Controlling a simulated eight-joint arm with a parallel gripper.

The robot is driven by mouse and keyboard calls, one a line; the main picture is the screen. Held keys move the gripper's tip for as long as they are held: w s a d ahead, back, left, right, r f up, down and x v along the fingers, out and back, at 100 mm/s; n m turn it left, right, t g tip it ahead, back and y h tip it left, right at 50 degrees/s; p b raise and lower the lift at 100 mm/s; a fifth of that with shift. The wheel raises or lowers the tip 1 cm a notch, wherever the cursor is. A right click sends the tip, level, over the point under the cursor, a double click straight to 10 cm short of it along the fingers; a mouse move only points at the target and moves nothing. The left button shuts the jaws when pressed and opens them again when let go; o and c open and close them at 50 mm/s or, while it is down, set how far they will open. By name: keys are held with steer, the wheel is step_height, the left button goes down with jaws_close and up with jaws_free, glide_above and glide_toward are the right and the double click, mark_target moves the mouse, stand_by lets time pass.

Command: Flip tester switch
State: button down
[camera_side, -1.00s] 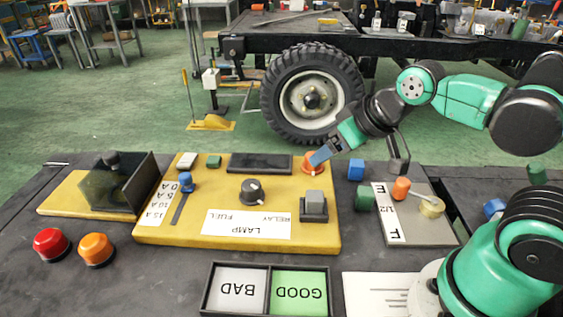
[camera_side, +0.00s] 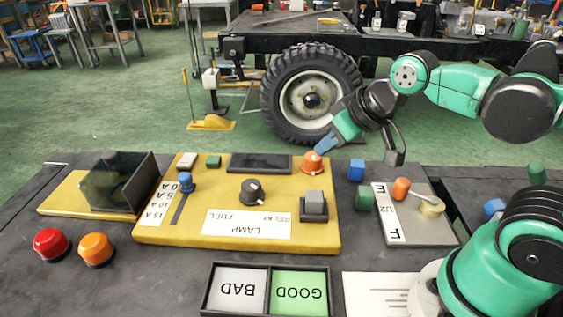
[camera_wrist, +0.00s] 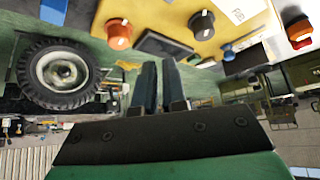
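The tester is a yellow panel (camera_side: 160,230) on the dark bench. It carries a black knob (camera_side: 253,192) above the label LAMP FUEL RELAY, a grey square switch (camera_side: 314,201) on a dark base, a blue slider (camera_side: 186,182), a dark display (camera_side: 259,163) and an orange dome-shaped knob (camera_side: 312,163) at its far right corner. My gripper (camera_side: 324,144), with blue fingers, is just above and behind the orange knob, apparently clear of it. In the wrist view my gripper's fingers (camera_wrist: 160,65) are close together with a thin gap and nothing between them; the orange knob (camera_wrist: 118,35) is beyond them.
A tinted box (camera_side: 118,183) stands left of the panel, with red (camera_side: 50,244) and orange (camera_side: 96,248) buttons in front. A BAD/GOOD tray (camera_side: 268,290) lies at the front. Blue (camera_side: 356,170) and green (camera_side: 364,198) blocks and a grey plate (camera_side: 425,228) are on the right.

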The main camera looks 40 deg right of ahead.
steer(key=w+a+n+y, duration=0.3)
steer(key=w+n, duration=0.1)
steer(key=w, duration=0.7)
steer(key=w+a+r+n+g+y, duration=0.1)
steer(key=w+a+n+y, duration=0.2)
steer(key=w, duration=0.8)
steer(key=shift+w+a+n+y, duration=0.15)
steer(key=shift+n+y, duration=0.35)
steer(key=shift+y, duration=0.1)
glide_above(179, 163)
steer(key=s+d, duration=0.1)
steer(key=d, duration=0.2)
step_height(179, 163, down, 7)
steer(key=shift+s+a+r, duration=0.1)
steer(key=f, duration=0.3)
steer(key=shift+s+a+f, duration=0.1)
steer(key=shift+a+f, duration=0.05)
steer(key=shift+a, duration=0.1)
steer(key=shift+f, duration=0.45)
steer(key=shift+g, duration=0.3)
